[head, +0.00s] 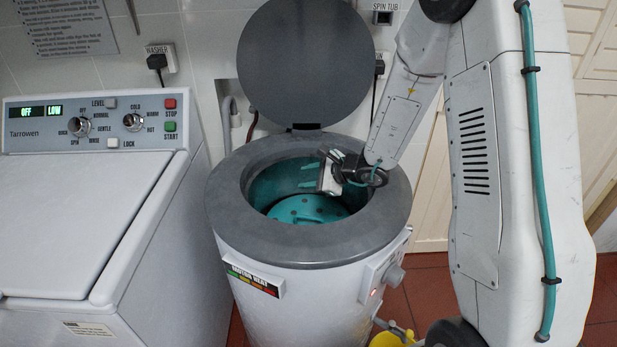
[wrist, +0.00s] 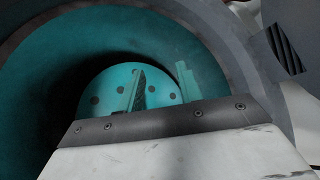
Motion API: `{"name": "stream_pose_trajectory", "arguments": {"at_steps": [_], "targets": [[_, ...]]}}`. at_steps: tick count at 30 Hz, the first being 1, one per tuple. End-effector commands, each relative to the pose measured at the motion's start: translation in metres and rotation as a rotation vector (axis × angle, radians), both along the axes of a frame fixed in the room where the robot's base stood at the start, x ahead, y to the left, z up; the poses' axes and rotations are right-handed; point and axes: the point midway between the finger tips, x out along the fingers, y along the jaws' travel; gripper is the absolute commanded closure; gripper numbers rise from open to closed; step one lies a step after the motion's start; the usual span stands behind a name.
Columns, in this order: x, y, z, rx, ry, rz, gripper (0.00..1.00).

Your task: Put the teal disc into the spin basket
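The teal disc (head: 308,209), dotted with dark holes, lies low inside the spin basket (head: 268,184), whose teal inner wall shows around it. The disc also shows in the wrist view (wrist: 108,88), beyond my fingers and partly hidden by them and the gripper body. It looks roughly level; I cannot tell whether it is fully seated. My gripper (head: 301,176) is inside the tub's mouth, its two teal fingers pointing left above the disc. In the wrist view the fingers (wrist: 161,68) stand apart with nothing gripped between them.
The spin tub's grey rim (head: 240,235) surrounds the opening close to my wrist. Its round dark lid (head: 305,60) stands open behind. A white washer (head: 80,220) with a control panel is on the left. A yellow object (head: 386,339) is on the floor at the lower right.

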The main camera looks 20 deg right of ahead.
Motion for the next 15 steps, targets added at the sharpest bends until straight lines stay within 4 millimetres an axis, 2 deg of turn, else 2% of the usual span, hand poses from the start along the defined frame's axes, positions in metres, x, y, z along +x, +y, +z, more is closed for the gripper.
{"name": "stream_pose_trajectory", "arguments": {"at_steps": [7,15], "targets": [[-0.006,-0.006,0.005,-0.001,0.0,-0.001,0.64],[-0.037,-0.031,0.028,-0.001,-0.002,-0.003,0.64]]}}
